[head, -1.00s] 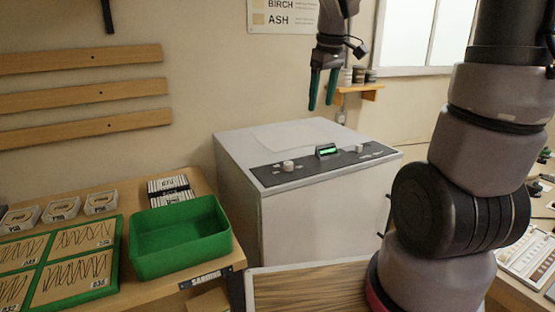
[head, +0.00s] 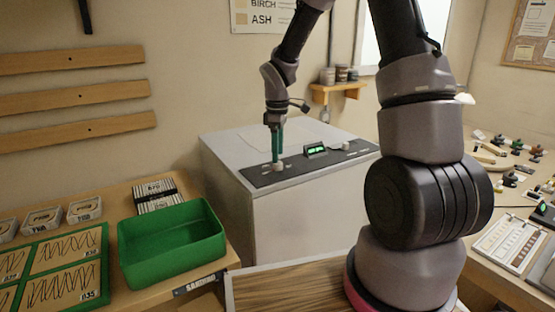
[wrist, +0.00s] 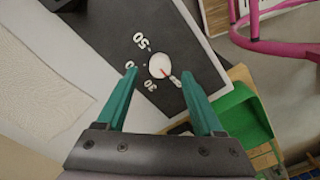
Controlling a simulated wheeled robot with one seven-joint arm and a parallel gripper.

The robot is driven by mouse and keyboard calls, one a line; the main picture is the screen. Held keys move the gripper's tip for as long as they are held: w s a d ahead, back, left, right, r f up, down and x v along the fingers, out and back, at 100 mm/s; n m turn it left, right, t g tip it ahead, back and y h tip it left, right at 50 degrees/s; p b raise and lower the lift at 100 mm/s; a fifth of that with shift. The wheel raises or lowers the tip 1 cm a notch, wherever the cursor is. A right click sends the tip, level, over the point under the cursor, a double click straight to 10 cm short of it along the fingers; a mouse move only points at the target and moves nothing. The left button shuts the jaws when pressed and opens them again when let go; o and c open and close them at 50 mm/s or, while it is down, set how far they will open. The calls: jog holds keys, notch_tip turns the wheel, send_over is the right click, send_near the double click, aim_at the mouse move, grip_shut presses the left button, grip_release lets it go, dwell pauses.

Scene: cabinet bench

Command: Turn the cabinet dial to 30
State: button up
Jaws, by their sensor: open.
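The cabinet (head: 300,205) is a pale grey box with a black control strip (head: 300,166) on top. The dial (head: 277,166) is a small white knob at the strip's left part. The 30 label (wrist: 150,84) lies to the left of that label. My gripper (head: 277,158) points down at the dial. In the wrist view my gripper (wrist: 158,74) is open, its teal fingers on either side of the dial with gaps; contact is not visible.
A lit green display (head: 315,150) stands on the strip, right of the dial; its digits are unreadable. A second small white knob (head: 347,146) sits further right. A green bin (head: 172,242) stands on the bench left of the cabinet. A pink loop (wrist: 262,45) shows upper right in the wrist view.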

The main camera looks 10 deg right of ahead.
aim_at(278, 166)
jog(key=shift+f, duration=1.5)
grip_shut()
jog(key=shift+m, duration=0.4)
jog(key=m, duration=0.5)
jog(key=shift+m, duration=0.3)
jog(key=m, duration=0.5)
jog(key=shift+m, duration=0.3)
jog(key=shift+r, duration=0.1)
